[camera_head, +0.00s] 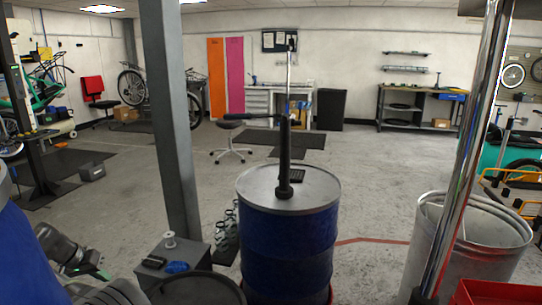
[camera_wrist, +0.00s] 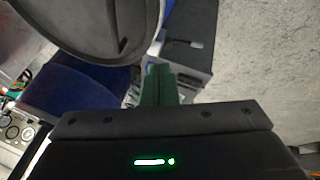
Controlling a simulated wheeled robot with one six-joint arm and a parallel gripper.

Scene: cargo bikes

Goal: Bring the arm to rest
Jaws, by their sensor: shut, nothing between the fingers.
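My gripper (camera_wrist: 160,80) shows in the wrist view with its dark green fingers together and nothing between them. Its dark body with a green light fills the bottom of that view. In the head view, part of my arm shows at the lower left, low beside a grey cabinet (camera_head: 178,262); the fingertips are hard to make out there. The cabinet also shows in the wrist view (camera_wrist: 195,40), beyond the fingers. A round, dark-rimmed container (camera_wrist: 95,25) is at the upper left of the wrist view.
A blue drum (camera_head: 288,240) with an upright pump stands in front at the centre. A grey post (camera_head: 172,120) rises left of it. A metal bin (camera_head: 470,245) and a shiny pole (camera_head: 468,150) are at the right. The concrete floor behind the drum is largely open.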

